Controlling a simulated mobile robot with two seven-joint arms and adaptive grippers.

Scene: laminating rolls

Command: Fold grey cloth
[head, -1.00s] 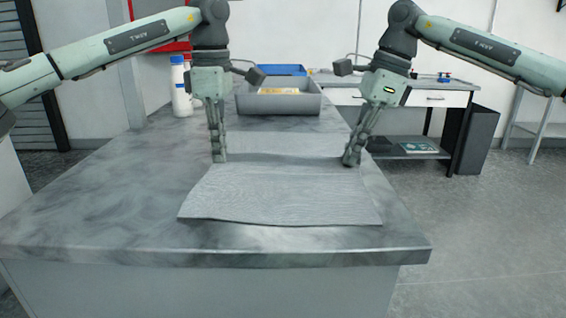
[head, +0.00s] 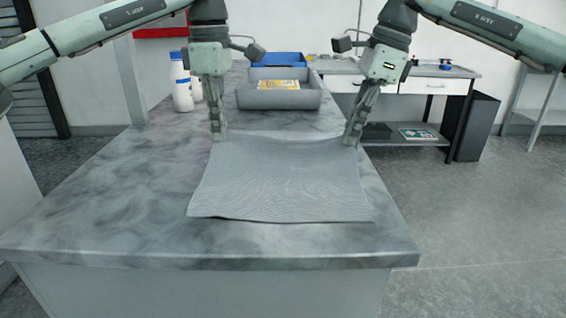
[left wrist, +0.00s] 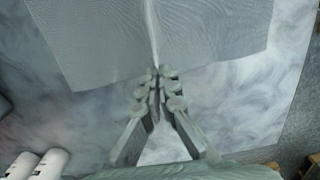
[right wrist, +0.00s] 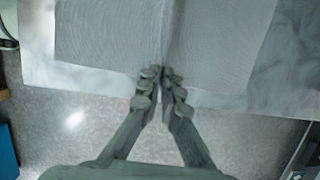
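The grey cloth (head: 283,182) lies spread on the marbled counter, its near edge flat and its far edge raised between my two grippers. My left gripper (head: 218,138) is at the cloth's far left corner. In the left wrist view its fingertips (left wrist: 160,72) are closed together on the cloth's edge, with a ridge running from them. My right gripper (head: 351,141) is at the far right corner. In the right wrist view its fingertips (right wrist: 161,72) are closed on the edge, where a crease starts in the cloth (right wrist: 210,40).
The marbled counter (head: 120,200) is bare to the left and in front of the cloth. A grey bin (head: 278,98) with a yellow item stands behind, with a blue bin (head: 278,59) beyond. White bottles (head: 181,85) stand at back left. The counter's right edge is close to the right gripper.

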